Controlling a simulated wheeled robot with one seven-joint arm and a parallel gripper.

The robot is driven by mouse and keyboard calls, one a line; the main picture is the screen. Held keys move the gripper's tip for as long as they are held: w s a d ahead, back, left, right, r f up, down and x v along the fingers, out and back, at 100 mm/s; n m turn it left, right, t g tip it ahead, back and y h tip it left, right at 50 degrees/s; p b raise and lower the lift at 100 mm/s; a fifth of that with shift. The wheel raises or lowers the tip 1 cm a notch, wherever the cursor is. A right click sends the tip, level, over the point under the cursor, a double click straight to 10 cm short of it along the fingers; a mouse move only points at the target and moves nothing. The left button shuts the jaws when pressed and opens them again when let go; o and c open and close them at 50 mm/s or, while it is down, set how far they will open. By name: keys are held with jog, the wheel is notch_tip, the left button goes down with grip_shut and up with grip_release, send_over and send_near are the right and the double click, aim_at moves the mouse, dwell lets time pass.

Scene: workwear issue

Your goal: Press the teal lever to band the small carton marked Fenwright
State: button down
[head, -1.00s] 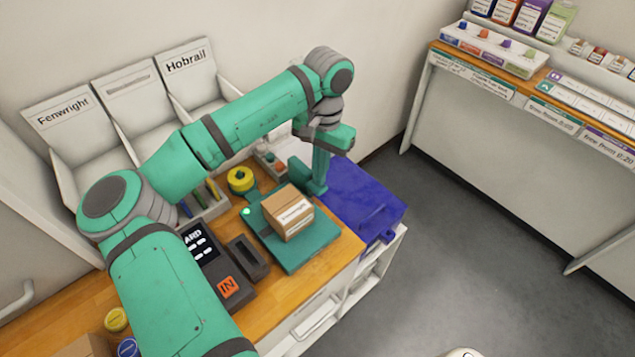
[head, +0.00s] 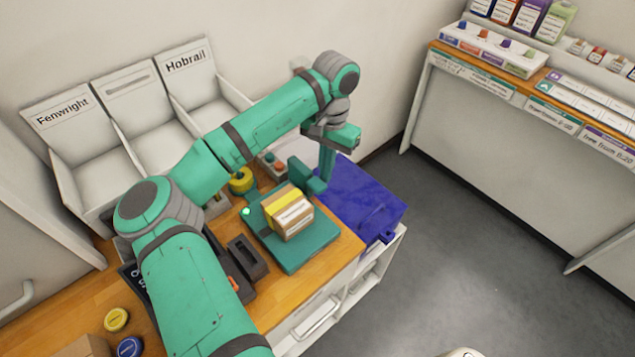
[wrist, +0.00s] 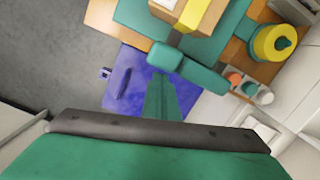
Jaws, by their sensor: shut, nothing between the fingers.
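The small carton (head: 288,212) sits on the teal banding base (head: 300,256), with a white label facing front and a yellow band around it. The label's text is too small to read surely now. The teal lever (head: 305,175) stands behind the carton; in the wrist view it is the teal block (wrist: 188,72) just below the carton (wrist: 190,10). My gripper (head: 326,180) points down just right of the lever, shut and empty. In the wrist view its fingertips (wrist: 160,80) end close to the lever; I cannot tell whether they touch.
White bins marked Fenwright (head: 62,112) and Hobrail (head: 186,62) line the wall. The floor at right is clear.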

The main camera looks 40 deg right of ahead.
jog(key=shift+r, duration=0.15)
notch_tip(320, 180, up, 10)
jog(key=d, duration=0.1)
jog(key=shift+w+r, duration=0.2)
jog(key=shift+r, duration=0.05)
dwell(0.6)
